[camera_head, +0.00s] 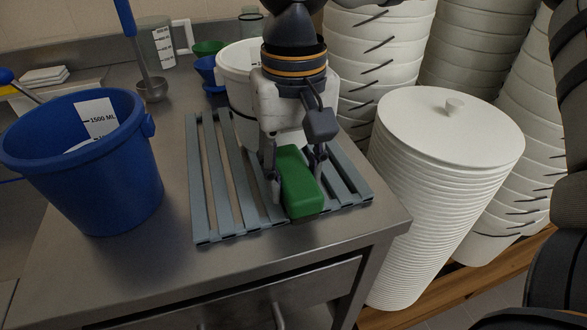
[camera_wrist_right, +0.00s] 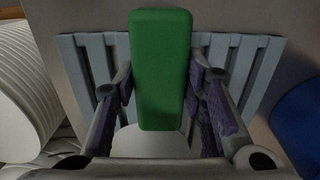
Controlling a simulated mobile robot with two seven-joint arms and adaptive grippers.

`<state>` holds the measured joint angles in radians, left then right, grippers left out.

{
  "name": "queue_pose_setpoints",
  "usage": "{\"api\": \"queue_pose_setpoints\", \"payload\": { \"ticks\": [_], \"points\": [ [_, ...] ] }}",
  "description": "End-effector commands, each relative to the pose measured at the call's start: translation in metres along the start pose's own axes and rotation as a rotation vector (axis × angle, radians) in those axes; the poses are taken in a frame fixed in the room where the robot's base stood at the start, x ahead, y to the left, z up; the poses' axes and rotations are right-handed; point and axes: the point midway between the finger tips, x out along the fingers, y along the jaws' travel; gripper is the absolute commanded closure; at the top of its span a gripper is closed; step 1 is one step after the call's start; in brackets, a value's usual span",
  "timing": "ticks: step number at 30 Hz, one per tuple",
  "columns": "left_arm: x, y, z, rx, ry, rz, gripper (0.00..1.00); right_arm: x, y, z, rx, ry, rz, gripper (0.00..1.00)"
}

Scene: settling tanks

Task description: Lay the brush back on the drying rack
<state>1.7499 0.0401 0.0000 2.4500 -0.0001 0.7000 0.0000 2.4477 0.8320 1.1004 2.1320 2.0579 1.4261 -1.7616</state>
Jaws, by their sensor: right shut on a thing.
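The brush is a green block (camera_head: 299,183) at the right part of the drying rack, and it fills the upper middle of the right wrist view (camera_wrist_right: 161,70). My right gripper (camera_head: 296,172) comes down from above and is shut on the brush, a finger on each side. The drying rack (camera_head: 222,190) is a grey slatted frame flat on the steel counter. The brush is over its slats; I cannot tell whether it touches them. The rack also shows behind the brush in the right wrist view (camera_wrist_right: 260,72). My left gripper is not in view.
A blue bucket (camera_head: 120,190) stands left of the rack. A white bucket (camera_head: 235,62) stands behind the gripper, with blue and green cups and a ladle (camera_head: 152,88) nearby. Tall stacks of white buckets, one under a white lid (camera_head: 450,125), stand right of the counter.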

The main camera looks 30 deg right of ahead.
Motion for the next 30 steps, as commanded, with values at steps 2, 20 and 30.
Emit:
{"api": "queue_pose_setpoints", "payload": {
  "ticks": [2, 20, 30],
  "points": [
    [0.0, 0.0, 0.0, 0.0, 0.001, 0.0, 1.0, 0.002, 0.0, 0.0, 0.001, 0.003, -0.002, 0.93],
    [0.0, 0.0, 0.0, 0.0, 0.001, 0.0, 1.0, 0.004, -0.001, -0.001, 0.001, 0.003, -0.002, 0.42],
    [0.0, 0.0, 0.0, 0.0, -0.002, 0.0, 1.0, -0.061, -0.001, -0.001, 0.002, 0.007, -0.004, 0.42]
  ]
}}
